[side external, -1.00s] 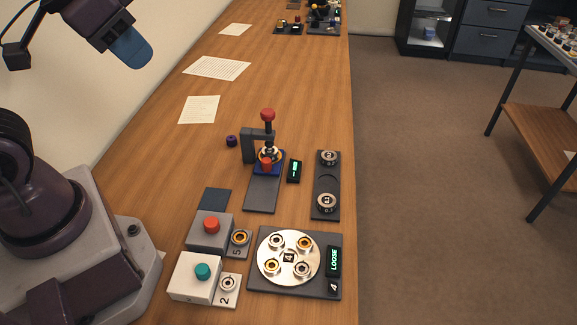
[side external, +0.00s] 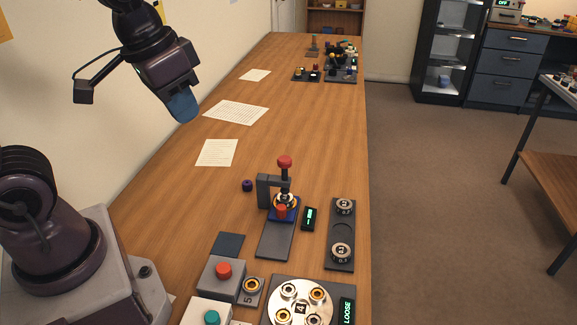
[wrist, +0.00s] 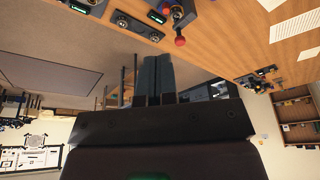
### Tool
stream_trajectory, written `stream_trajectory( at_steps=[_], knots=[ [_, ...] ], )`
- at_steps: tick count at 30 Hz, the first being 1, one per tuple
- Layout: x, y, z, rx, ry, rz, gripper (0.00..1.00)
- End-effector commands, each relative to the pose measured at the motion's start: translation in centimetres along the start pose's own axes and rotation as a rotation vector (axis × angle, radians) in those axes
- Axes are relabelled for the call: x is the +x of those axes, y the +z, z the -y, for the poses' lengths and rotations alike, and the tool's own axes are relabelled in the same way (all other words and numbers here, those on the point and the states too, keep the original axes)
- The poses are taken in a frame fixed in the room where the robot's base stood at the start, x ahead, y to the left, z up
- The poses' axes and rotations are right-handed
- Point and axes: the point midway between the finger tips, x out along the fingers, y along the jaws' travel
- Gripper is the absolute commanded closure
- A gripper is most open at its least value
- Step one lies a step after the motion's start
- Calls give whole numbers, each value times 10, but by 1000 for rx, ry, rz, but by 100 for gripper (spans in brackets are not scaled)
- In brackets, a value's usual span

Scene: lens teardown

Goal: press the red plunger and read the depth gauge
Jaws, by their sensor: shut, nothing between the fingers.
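The red plunger knob (side external: 285,161) tops a dark upright shaft in a grey press stand (side external: 264,190). Below it, a ringed part and a small red piece sit on a blue block (side external: 289,214). A small black gauge (side external: 309,217) with a lit display lies right of the stand; its characters are too small to read. My gripper (side external: 183,110) is shut and empty, high above the table, left of and beyond the press. In the wrist view the fingers (wrist: 157,75) are together, and the red knob (wrist: 180,41) is apart from them.
A grey box with a red button (side external: 223,270) and a white box with a teal button (side external: 212,317) stand in front. A silver disc (side external: 300,304) has a LOOSE display (side external: 347,313). A dark two-seat plate (side external: 341,226) lies right. Papers (side external: 236,112) lie beyond.

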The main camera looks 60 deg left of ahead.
Motion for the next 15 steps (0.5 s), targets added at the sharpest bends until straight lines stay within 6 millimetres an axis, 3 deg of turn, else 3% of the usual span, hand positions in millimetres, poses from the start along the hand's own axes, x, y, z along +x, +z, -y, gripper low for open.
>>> stream_trajectory(
  at_steps=[8, 15],
  knots=[
    [46, -51, 15, 126, 21, 160, 100],
    [100, -94, 32, 351, 88, 250, 100]
  ],
)
